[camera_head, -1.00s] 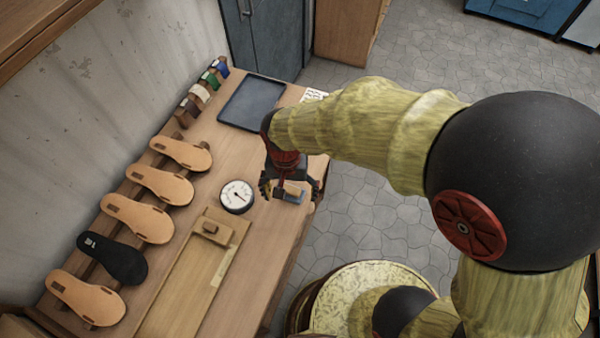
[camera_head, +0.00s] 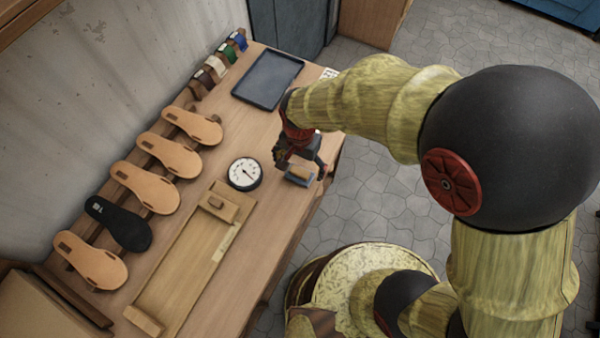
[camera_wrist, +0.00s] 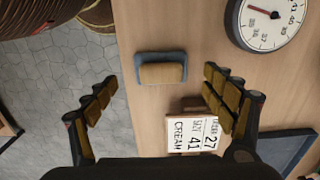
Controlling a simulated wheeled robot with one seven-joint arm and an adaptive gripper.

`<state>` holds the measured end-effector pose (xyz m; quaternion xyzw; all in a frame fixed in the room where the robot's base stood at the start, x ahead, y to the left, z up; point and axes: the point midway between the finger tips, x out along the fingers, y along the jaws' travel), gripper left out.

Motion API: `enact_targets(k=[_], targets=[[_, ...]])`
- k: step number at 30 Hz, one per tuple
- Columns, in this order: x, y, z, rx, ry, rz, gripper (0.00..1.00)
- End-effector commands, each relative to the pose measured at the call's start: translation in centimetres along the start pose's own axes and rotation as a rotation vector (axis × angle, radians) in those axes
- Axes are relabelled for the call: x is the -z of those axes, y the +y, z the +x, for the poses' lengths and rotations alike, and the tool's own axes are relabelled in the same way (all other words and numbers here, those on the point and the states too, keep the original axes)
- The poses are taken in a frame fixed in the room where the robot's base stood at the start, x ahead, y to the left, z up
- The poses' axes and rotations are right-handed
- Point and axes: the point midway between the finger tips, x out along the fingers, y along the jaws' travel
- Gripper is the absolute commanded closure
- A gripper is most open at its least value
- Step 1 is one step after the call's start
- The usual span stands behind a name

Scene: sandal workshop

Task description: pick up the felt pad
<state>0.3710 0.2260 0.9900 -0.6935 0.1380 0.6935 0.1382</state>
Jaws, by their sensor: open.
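A tan block-shaped pad (camera_wrist: 162,73) lies on a blue-grey base (camera_wrist: 160,55) on the wooden table; I take this to be the felt pad. In the head view the tan piece (camera_head: 299,173) and its blue base (camera_head: 297,181) show under my gripper (camera_head: 301,168), partly hidden by it. In the wrist view my gripper (camera_wrist: 160,86) is open and empty, one finger to the left and one to the right. The pad lies between their lines, a little beyond the fingertips, and no finger visibly touches it.
A round dial (camera_head: 244,173) stands left of my gripper. A card reading "SIZE 41 CREAM" (camera_wrist: 191,133) is near my right finger. A dark tray (camera_head: 268,78) lies at the back. Sandal soles (camera_head: 145,187) line the wall, and a wooden jig (camera_head: 183,262) lies in front.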

Motion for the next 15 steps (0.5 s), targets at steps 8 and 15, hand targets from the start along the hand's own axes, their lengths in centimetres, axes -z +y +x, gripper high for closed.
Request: enact_targets(k=[8, 15], targets=[[0.1, -0.1, 3.7, -0.001, -0.001, 0.000, 0.17], [0.1, -0.1, 3.7, 0.000, 0.000, -0.001, 0.18]])
